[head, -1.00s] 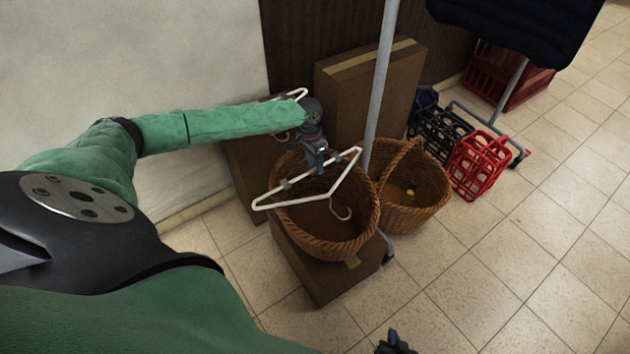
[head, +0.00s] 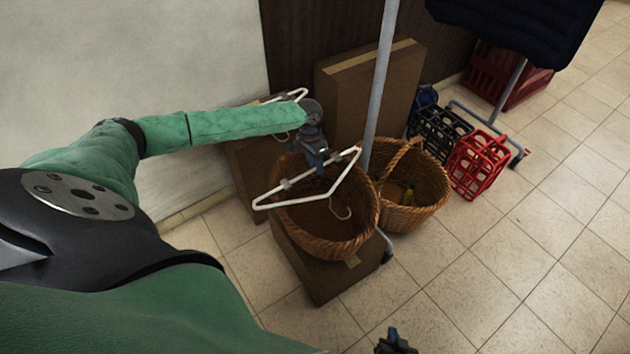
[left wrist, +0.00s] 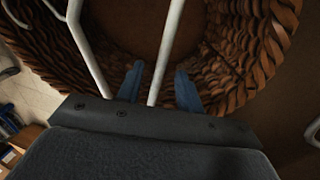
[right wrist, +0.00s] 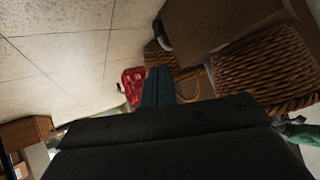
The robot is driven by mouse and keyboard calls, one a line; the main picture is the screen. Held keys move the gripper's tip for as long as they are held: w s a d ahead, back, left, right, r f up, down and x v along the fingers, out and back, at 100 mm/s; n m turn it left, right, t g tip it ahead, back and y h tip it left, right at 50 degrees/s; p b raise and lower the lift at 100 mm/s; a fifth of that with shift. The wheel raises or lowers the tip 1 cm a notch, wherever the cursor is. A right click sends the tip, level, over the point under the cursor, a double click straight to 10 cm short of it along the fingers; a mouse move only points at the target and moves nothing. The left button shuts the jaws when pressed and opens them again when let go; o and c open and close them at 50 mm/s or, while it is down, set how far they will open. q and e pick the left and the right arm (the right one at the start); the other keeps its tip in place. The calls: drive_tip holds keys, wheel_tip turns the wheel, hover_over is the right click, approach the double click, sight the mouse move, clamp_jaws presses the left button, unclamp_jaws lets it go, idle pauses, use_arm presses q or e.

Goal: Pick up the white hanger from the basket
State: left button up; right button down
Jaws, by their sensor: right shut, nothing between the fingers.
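The white hanger (head: 310,192) lies across the mouth of a round wicker basket (head: 335,248). One end sticks out past the left rim, the other reaches the back right rim. Its hook hangs over the inside of the basket. My left gripper (head: 317,172) is over the back of the basket, pointing down. In the left wrist view, its fingers (left wrist: 158,85) are apart, with a white bar of the hanger (left wrist: 168,50) running between them and a gap on each side. My right gripper (head: 395,342) is shut and empty, low in the head view, away from the basket; its fingers (right wrist: 158,88) are together.
The basket stands on a cardboard box (head: 318,283). A grey pole (head: 378,90) rises just behind it. A second wicker basket (head: 432,185) holding a bottle stands to its right. Another white hanger (head: 292,95) lies behind my left arm. Red and black crates stand farther right; floor there is clear.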

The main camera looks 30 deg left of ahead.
use_arm(q)
clamp_jaws()
